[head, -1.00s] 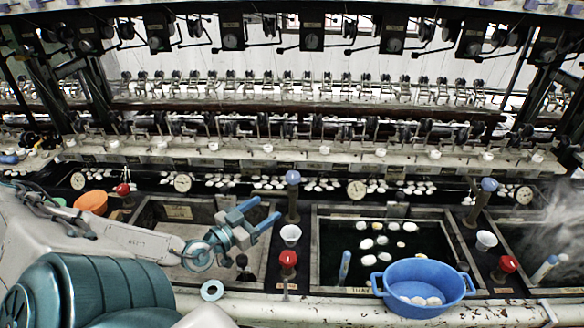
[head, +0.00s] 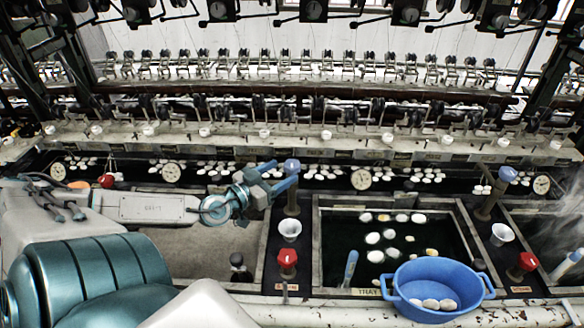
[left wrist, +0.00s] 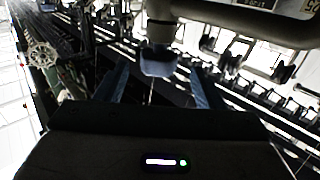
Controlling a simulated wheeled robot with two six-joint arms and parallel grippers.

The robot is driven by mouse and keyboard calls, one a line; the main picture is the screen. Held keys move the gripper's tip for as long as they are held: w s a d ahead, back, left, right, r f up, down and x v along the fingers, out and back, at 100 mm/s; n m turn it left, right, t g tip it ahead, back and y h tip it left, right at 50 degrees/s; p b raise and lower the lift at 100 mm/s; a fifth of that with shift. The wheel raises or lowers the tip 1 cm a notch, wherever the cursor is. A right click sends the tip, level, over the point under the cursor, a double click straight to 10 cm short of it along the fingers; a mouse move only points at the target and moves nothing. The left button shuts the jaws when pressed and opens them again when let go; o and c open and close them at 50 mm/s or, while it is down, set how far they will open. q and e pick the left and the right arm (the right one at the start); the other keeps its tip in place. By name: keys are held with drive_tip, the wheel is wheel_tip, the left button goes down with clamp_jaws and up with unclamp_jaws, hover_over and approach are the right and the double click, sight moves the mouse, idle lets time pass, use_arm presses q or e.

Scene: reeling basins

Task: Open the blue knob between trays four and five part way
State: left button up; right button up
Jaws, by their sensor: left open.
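A blue knob (head: 291,167) tops a dark post between the left tray (head: 262,262) and the middle tray (head: 318,262). The tray numbers are too small to read. My left gripper (head: 284,172) is open, its blue fingers pointing right at the knob. In the left wrist view the knob (left wrist: 158,64) shows between the two spread fingers (left wrist: 158,84), near their tips; I cannot tell if they touch it. Another blue knob (head: 508,175) stands on a post farther right. My right gripper is not in view.
A white cup (head: 290,230) and a red knob (head: 288,258) stand below the blue knob. A blue basin (head: 438,272) with white cocoons sits at the middle tray's front edge. Round gauges (head: 361,179) line the back. Steam rises at the far right.

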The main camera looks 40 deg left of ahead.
sight(286, 170)
use_arm(q)
drive_tip(key=shift+w+d+b, duration=0.1)
drive_tip(key=shift+w+b, duration=0.2)
drive_tip(key=shift+w, duration=0.55)
drive_tip(key=shift+w+d+r, duration=0.1)
drive_tip(key=shift+w+r, duration=0.15)
drive_tip(key=shift+w, duration=0.15)
drive_tip(key=shift+w+f+p, duration=0.1)
drive_tip(key=shift+w+p, duration=0.5)
drive_tip(key=shift+w, duration=0.25)
drive_tip(key=shift+w+d, duration=0.1)
drive_tip(key=shift+w, duration=0.25)
drive_tip(key=c, duration=1)
